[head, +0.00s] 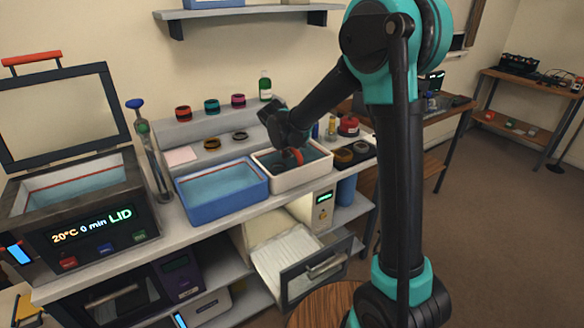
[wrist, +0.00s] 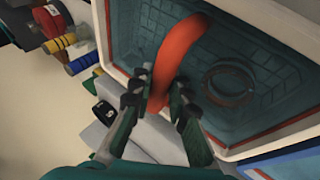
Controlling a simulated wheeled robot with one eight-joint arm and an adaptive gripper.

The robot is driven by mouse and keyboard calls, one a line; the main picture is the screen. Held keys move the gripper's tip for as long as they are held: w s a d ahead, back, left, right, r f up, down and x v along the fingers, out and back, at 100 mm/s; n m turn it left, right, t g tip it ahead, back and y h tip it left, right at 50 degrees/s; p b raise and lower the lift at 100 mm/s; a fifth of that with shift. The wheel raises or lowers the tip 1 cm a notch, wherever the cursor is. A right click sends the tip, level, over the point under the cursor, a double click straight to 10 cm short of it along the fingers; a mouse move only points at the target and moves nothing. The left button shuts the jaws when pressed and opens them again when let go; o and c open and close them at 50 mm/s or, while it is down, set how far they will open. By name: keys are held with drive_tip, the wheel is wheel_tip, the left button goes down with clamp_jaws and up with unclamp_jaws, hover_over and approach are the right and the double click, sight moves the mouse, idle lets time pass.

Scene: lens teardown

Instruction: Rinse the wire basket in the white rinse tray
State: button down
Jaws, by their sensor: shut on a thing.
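The white rinse tray (head: 288,184) stands on the bench, right of a blue tray. In the wrist view its pale rim (wrist: 103,40) surrounds blue-green liquid. The wire basket (wrist: 262,72) shows as a dark grid inside the white tray, and a dark ring (wrist: 228,84) lies within it. Its orange-red handle (wrist: 176,52) arches up between my fingers. My gripper (wrist: 162,92) is shut on this handle, over the tray. In the head view my gripper (head: 293,150) hides part of the tray, and the basket's lower part is hard to see.
The blue tray (head: 222,205) is directly left of the white tray. Left of it stand a tall cylinder (head: 150,155) and an open-lidded bath (head: 85,215). Lens rings and a green bottle (head: 265,86) occupy the raised shelf behind. More small parts lie to the right.

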drive_tip(key=shift+r, duration=0.1)
idle(0.3)
drive_tip(key=shift+r, duration=0.45)
drive_tip(key=shift+f, duration=0.15)
drive_tip(key=shift+f, duration=0.45)
drive_tip(key=shift+r, duration=0.2)
drive_tip(key=shift+r, duration=0.4)
drive_tip(key=shift+f, duration=0.2)
drive_tip(key=shift+f, duration=0.4)
drive_tip(key=shift+r, duration=0.2)
